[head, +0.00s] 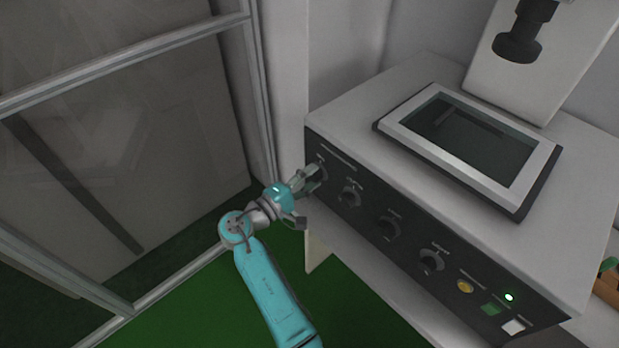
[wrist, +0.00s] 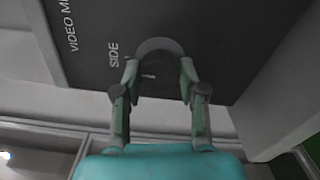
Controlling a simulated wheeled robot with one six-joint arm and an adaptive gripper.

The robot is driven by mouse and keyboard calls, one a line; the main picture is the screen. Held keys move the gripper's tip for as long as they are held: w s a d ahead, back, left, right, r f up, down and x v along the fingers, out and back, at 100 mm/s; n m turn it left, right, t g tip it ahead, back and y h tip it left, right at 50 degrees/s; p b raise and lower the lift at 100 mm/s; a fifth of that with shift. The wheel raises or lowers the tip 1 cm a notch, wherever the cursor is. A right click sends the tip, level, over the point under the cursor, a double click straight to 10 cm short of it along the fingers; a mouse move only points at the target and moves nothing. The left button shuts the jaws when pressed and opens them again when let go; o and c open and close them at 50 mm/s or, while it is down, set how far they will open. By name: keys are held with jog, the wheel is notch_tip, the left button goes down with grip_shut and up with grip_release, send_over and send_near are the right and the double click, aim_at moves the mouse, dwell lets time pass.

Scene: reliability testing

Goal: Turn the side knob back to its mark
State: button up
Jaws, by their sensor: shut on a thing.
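The side knob (wrist: 158,86) is a dark round knob on the dark front panel, beside the printed word "SIDE" in the wrist view. A short light mark shows on its face. My gripper (wrist: 160,74) is shut on the knob, one finger on each side of it. In the head view my gripper (head: 312,177) is at the left end of the panel (head: 369,225), and its fingers hide most of the side knob there. The mark on the panel that goes with the knob cannot be made out.
Several more knobs run to the right along the panel, the nearest one (head: 350,195) close to my gripper. Farther right are a yellow button (head: 465,286), a green button (head: 491,309) and a lit green lamp (head: 508,297). A glazed metal frame (head: 255,90) stands at left.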

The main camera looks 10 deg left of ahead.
dwell(0.4)
jog(key=o, duration=1.1)
jog(key=shift+d, duration=0.1)
jog(key=shift+o, duration=0.2)
jog(key=v, duration=1.2)
